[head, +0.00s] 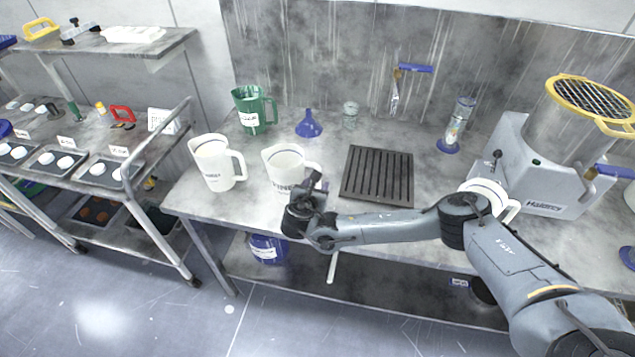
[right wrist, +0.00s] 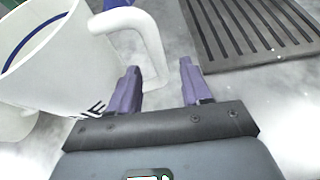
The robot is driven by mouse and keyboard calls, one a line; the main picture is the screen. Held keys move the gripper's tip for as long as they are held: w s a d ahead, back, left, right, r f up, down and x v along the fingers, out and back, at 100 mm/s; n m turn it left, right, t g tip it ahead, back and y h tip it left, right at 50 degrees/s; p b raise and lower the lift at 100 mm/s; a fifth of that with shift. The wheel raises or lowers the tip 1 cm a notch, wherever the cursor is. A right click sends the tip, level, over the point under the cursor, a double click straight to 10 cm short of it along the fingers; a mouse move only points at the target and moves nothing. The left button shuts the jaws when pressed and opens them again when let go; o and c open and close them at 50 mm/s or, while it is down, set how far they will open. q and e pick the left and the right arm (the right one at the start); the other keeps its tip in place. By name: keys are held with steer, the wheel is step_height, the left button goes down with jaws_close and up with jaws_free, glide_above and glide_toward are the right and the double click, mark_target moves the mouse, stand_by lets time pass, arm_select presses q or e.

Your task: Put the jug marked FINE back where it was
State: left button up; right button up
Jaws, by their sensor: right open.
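The white jug marked FINE (head: 284,168) stands upright on the grey bench, left of the slatted dark mat. Its handle points right, towards my right gripper (head: 318,188). In the right wrist view the jug (right wrist: 45,65) fills the left side, with part of its lettering showing. My right gripper (right wrist: 160,85) is open. The lower end of the jug's handle (right wrist: 152,50) shows near the gap between the fingers, closer to the left finger; I cannot tell whether they touch. My left gripper is not in view.
Another white jug (head: 215,163) stands left of the FINE jug, and a green jug (head: 254,108) behind. A blue funnel (head: 308,124), the slatted mat (head: 378,174) and a grey machine (head: 535,170) share the bench. A white jug (head: 489,195) is partly behind my right arm.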

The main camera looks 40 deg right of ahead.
steer(key=p+v, duration=0.1)
steer(key=v, duration=0.8)
steer(key=s+a+f+m+g+y, duration=0.1)
steer(key=s+a+f+m+y, duration=0.2)
steer(key=s+a, duration=0.35)
steer(key=s+a+f+m+y, duration=0.2)
steer(key=s+a+y, duration=0.2)
steer(key=a, duration=0.5)
steer(key=s+a+f+m+g+y, duration=0.1)
steer(key=s+a+f+m+y, duration=0.2)
steer(key=s+a, duration=0.35)
steer(key=s+d+f+m+g+y, duration=0.1)
steer(key=s+d+m, duration=0.8)
steer(key=s+m, duration=0.3)
steer(key=shift+d+f+m+g, duration=0.25)
steer(key=shift+f+m+g, duration=0.15)
steer(key=shift+m, duration=0.8)
steer(key=shift+r, duration=0.1)
